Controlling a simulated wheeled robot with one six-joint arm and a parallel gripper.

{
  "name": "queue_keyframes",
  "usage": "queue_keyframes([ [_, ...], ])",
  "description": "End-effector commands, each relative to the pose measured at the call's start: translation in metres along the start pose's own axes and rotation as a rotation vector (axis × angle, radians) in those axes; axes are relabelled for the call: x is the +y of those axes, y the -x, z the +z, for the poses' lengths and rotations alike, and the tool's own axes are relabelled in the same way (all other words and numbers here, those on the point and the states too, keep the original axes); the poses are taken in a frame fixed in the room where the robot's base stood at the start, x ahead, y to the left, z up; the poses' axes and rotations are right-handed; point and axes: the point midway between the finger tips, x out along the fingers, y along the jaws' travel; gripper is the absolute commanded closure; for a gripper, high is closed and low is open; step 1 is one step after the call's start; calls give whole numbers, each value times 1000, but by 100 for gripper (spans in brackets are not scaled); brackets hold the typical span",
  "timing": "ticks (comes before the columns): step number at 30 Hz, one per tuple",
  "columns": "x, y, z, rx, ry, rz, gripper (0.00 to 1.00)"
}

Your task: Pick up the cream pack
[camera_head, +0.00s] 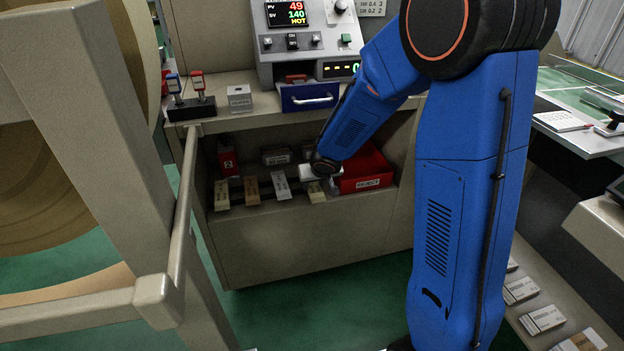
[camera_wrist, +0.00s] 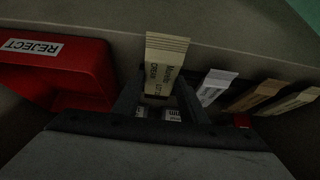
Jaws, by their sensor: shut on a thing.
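The cream pack (camera_wrist: 163,65) is a pale, flat pack with a crimped end and printed text that reads CREAM. In the wrist view it stands between the two dark fingers of my gripper (camera_wrist: 158,100), which is shut on it. In the head view the pack (camera_head: 317,194) shows at the right end of a row of packs at the shelf's front, just below my gripper (camera_head: 318,176). My wrist hides part of it there. I cannot tell whether it is clear of the shelf.
A red REJECT bin (camera_head: 364,170) stands close right of my gripper. A white pack (camera_head: 281,185), a tan pack (camera_head: 251,188) and a beige pack (camera_head: 222,194) line the shelf to the left. A red box (camera_head: 227,160) stands behind. The blue drawer (camera_head: 309,97) is above.

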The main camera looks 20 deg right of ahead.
Motion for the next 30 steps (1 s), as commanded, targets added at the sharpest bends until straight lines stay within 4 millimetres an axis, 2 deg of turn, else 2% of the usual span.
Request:
queue_keyframes([
  [19,0,55,84,0,1,0,82],
  [24,0,63,98,0,1,0,82],
  [30,0,66,102,0,0,0,82],
])
